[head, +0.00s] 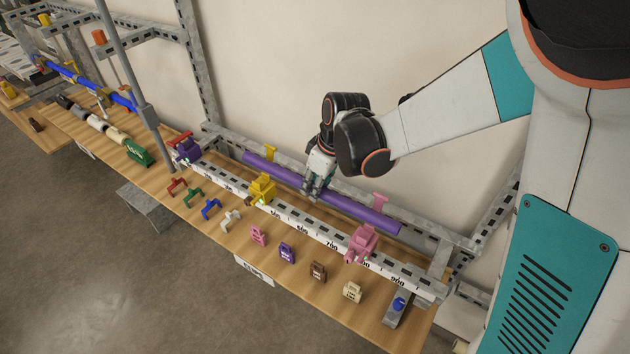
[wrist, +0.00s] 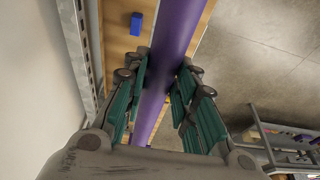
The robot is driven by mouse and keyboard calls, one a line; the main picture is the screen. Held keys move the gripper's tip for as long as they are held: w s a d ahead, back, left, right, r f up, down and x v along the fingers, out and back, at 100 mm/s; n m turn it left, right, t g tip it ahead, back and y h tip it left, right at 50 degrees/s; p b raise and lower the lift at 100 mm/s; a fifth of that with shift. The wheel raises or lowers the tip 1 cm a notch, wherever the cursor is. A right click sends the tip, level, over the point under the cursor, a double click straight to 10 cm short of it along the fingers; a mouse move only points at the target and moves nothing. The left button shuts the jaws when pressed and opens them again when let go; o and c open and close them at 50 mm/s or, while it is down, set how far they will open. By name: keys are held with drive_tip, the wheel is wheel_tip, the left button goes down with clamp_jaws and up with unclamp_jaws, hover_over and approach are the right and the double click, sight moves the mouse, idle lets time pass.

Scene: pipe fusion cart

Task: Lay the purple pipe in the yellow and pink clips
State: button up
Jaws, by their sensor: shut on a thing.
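The long purple pipe (head: 348,206) lies parallel to the rails, between the back rail and the front ruler rail. My gripper (head: 312,190) is shut on it near its middle, from above. In the wrist view the pipe (wrist: 172,50) runs between the green-padded fingers (wrist: 160,100). A yellow clip (head: 262,188) and a pink clip (head: 362,243) stand on the ruler rail, in front of the pipe and apart from it. A yellow holder (head: 270,152) and a pink holder (head: 380,201) are at the back rail, close behind the pipe; I cannot tell whether it touches them.
A purple clip (head: 187,150) stands at the ruler rail's left end. Several small coloured clips, such as a blue one (head: 210,208) and a brown one (head: 318,271), line the wooden table's front. A grey post (head: 140,100) rises at the left. The wall is close behind.

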drive_tip(key=shift+f+b, duration=2.55)
drive_tip(key=shift+f, duration=0.9)
drive_tip(key=o, duration=1.1)
drive_tip(key=shift+o, duration=0.2)
drive_tip(key=v, duration=1.2)
drive_tip(key=shift+s, duration=0.15)
drive_tip(key=s+d+m+t+h+b, duration=0.1)
drive_tip(key=s+d+m+t+b, duration=0.1)
drive_tip(key=s+d+m, duration=0.3)
drive_tip(key=s+d+m+t+h+b, duration=0.1)
drive_tip(key=s+d+m+t+b, duration=0.2)
drive_tip(key=s, duration=0.9)
drive_tip(key=shift+d+m, duration=1.2)
drive_tip(key=shift+d, duration=0.95)
